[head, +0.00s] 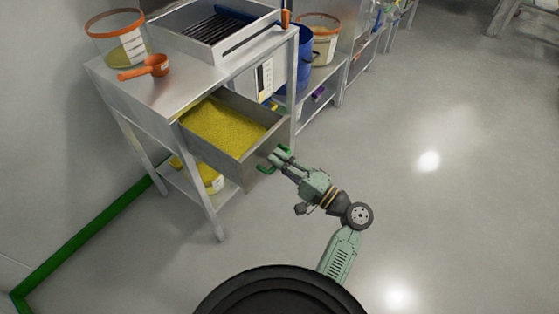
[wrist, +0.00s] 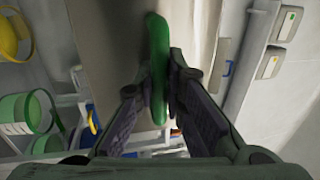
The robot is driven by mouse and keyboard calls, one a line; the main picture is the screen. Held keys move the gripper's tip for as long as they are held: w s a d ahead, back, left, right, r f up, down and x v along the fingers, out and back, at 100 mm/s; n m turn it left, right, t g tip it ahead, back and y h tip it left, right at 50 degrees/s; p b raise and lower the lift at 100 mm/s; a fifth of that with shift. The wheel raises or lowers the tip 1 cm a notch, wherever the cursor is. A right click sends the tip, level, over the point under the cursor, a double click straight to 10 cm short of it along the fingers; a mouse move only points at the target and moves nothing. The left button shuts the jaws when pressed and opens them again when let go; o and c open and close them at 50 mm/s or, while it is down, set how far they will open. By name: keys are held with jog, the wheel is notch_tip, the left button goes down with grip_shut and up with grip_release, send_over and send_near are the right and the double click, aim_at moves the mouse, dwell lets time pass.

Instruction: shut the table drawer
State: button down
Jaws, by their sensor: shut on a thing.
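The table drawer (head: 217,156) is pulled out from under the steel table (head: 108,84) and holds yellow granules. Its green handle (head: 264,170) is on the drawer front, partly hidden by my gripper (head: 277,160). In the wrist view, the handle (wrist: 158,50) runs between the two dark fingers of my gripper (wrist: 159,95), which are shut on it. The drawer front shows as a pale panel behind the handle there.
On the table are an orange scoop (head: 146,68), a clear orange-rimmed tub (head: 118,38) and a steel sieve tray (head: 214,34). A yellow-filled container (head: 210,178) stands on the lower shelf. Open floor (head: 430,200) lies to the right.

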jog(key=shift+w+a, duration=0.1)
jog(key=b, duration=0.6)
send_over(217, 137)
jog(key=d, duration=0.1)
jog(key=shift+s, duration=0.45)
jog(key=shift+w+a+r, duration=0.1)
jog(key=shift+w+a, duration=0.3)
jog(key=c, duration=1.8)
grip_release()
jog(key=shift+a, duration=0.15)
jog(key=shift+o, duration=0.7)
jog(key=v, duration=1.2)
